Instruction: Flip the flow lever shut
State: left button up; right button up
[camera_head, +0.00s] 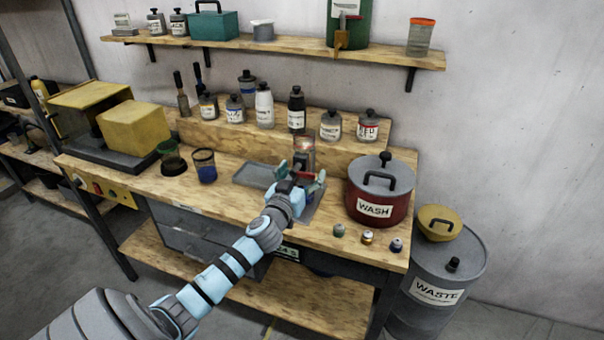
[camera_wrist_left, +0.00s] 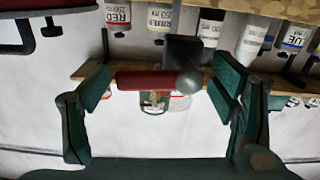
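The flow lever shows in the left wrist view as a red bar (camera_wrist_left: 145,80) with a grey ball end (camera_wrist_left: 189,81), lying crosswise in the picture below a dark block (camera_wrist_left: 184,48). My left gripper (camera_wrist_left: 162,94) is open, with its green fingers apart on either side of the lever; I see no clear contact. In the head view my left gripper (camera_head: 302,178) is at the small device (camera_head: 303,158) on the workbench and hides most of it, including the lever. A clear jar (camera_head: 304,144) stands at the device. My right gripper is not in view.
A red WASH pot (camera_head: 376,194) stands close to the right of my gripper, with several small capped vials (camera_head: 367,237) in front. A grey tray (camera_head: 259,175) and cups (camera_head: 205,166) are to the left. Bottles (camera_head: 297,110) line the raised ledge behind.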

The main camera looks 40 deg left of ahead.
pick_arm(q)
jog(key=c, duration=1)
jog(key=shift+f+m, duration=0.15)
jog(key=shift+m, duration=0.45)
jog(key=o, duration=1.2)
jog(key=v, duration=1.2)
